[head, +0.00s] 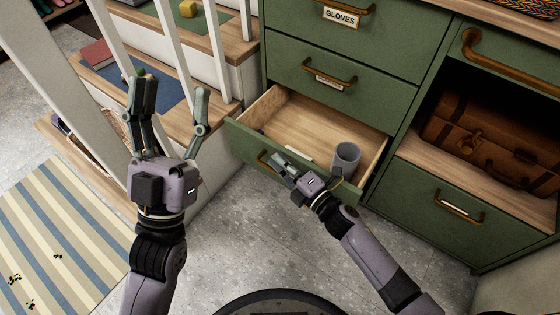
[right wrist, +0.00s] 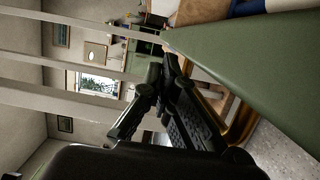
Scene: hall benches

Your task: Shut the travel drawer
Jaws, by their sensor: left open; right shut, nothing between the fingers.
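The open drawer (head: 238,140) is the lowest of the left column in the green cabinet and sticks well out. Inside it lie a grey mug (head: 346,160) and a flat pale item (head: 298,154). Its brass handle (head: 266,161) is on the green front and also shows in the right wrist view (right wrist: 240,124). My right gripper (head: 280,160) is shut and empty, close to the drawer front beside the handle; I cannot tell whether it touches. In the right wrist view its dark fingers lie beside the brass handle. My left gripper (head: 172,100) is open and empty, upright by the stair balusters, left of the drawer.
Shut drawers, one labelled GLOVES (head: 341,18), sit above the open one. A brown suitcase (head: 480,140) lies in the cubby at right. White balusters (head: 186,50) and stairs with a red book (head: 97,53) stand at left. A striped rug (head: 60,235) lies on the floor.

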